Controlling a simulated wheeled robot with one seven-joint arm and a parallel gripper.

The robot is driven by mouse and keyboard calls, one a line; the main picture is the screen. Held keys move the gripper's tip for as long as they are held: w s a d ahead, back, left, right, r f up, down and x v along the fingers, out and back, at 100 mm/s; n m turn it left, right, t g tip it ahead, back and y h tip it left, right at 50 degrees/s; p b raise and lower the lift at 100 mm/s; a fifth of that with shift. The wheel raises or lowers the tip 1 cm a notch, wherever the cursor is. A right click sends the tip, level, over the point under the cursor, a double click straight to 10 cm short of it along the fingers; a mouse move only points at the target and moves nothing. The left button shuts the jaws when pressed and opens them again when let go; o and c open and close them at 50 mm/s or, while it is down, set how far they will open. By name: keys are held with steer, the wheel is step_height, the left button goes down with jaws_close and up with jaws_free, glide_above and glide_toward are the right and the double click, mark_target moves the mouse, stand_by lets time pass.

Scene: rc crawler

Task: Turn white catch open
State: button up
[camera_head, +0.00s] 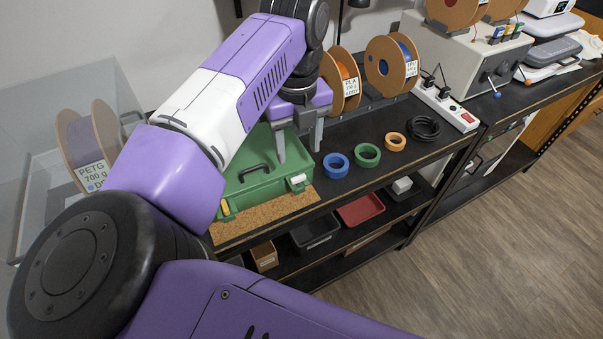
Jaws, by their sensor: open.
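A green case (258,190) stands shut on a cork mat (268,222) on the dark workbench. It has a dark handle on top. The white catch (298,181) is on the case's front face near its right end. A yellow catch (225,208) is at the left end of the same face. My gripper (300,154) points down with its two grey fingers apart and nothing between them. It appears above and behind the white catch, near the case's right end, and no contact with the catch shows. My arm hides part of the case's left side.
Blue tape (336,165), green tape (367,155) and orange tape (395,141) rolls lie to the right, with a black cable coil (423,128). Filament spools (391,65) stand behind. A red tray (361,209) and a black tray (315,233) sit on the shelf below.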

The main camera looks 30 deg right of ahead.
mark_target(298, 177)
steer(key=shift+s+a+f, duration=0.15)
steer(key=shift+a, duration=0.05)
steer(key=shift+d+f+p, duration=0.1)
steer(key=shift+f+p, duration=0.95)
steer(key=shift+f, duration=2.75)
